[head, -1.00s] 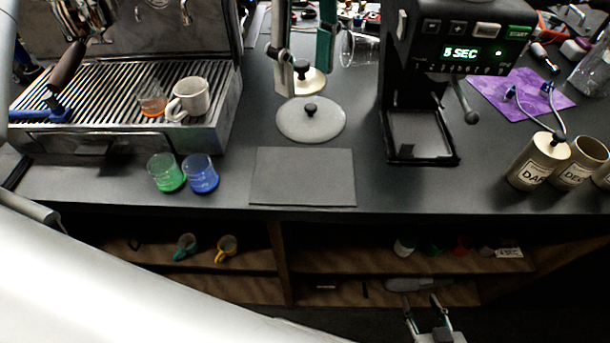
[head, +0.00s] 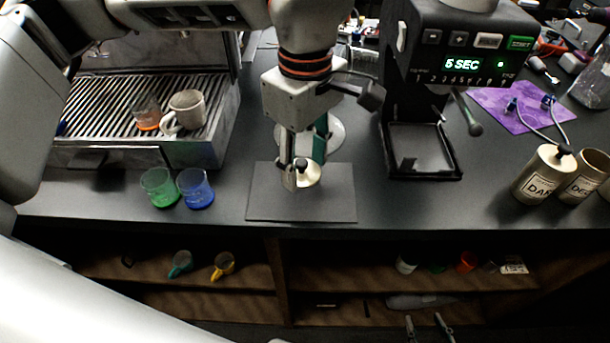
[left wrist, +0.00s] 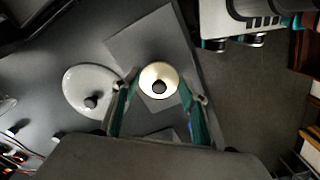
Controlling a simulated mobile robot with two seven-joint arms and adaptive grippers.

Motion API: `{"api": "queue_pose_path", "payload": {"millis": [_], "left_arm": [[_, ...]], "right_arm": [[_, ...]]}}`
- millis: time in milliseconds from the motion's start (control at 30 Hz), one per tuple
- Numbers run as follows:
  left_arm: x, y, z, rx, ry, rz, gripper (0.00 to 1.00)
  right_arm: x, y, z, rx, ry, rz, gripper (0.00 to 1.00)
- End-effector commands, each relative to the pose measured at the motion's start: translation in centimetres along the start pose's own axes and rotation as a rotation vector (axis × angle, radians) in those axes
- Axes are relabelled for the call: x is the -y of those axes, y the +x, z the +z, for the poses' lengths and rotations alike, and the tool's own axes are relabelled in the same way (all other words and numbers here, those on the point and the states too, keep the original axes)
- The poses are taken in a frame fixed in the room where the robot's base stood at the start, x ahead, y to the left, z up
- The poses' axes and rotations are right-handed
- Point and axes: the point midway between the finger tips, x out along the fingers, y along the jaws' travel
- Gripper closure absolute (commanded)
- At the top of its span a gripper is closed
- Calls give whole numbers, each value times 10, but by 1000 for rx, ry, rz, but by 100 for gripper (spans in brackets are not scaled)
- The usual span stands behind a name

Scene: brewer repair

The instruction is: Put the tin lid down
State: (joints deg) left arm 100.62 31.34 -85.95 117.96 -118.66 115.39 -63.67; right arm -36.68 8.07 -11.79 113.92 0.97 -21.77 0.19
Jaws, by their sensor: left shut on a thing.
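The small cream tin lid (head: 311,176) with a black knob is over the dark grey square mat (head: 335,205). It also shows in the left wrist view (left wrist: 147,76), between the green-sided fingers. My left gripper (head: 304,168) is shut on the lid, pointing down from above. I cannot tell whether the lid touches the mat or hangs just above it. Two labelled tins stand at the right, one marked DAR (head: 538,184), with a dark knob on top. My right gripper (head: 428,326) shows only its fingertips, spread apart at the bottom edge.
A larger grey disc lid (left wrist: 88,88) with a black knob lies behind the mat, partly hidden by my arm. Green (head: 158,188) and blue (head: 196,190) glasses stand left of the mat. The grinder (head: 425,172) stands behind right.

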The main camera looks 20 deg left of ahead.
Motion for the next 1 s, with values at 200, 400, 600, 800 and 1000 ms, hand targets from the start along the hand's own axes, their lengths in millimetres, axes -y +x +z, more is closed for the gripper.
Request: {"api": "queue_pose_path", "payload": {"millis": [200,400,600,800,1000], "left_arm": [[1,30,0,2,0,-6,69],[0,40,0,0,0,-1,69],[0,41,0,0,0,-2,69],[0,43,0,0,0,-2,40],[0,43,0,0,0,-2,40]], "right_arm": [[0,1,1,-1,-1,1,60],[0,1,0,-3,-2,1,60],[0,2,1,-2,-2,1,60],[0,2,2,-1,-3,2,60],[0,2,2,-1,-3,2,60]]}}
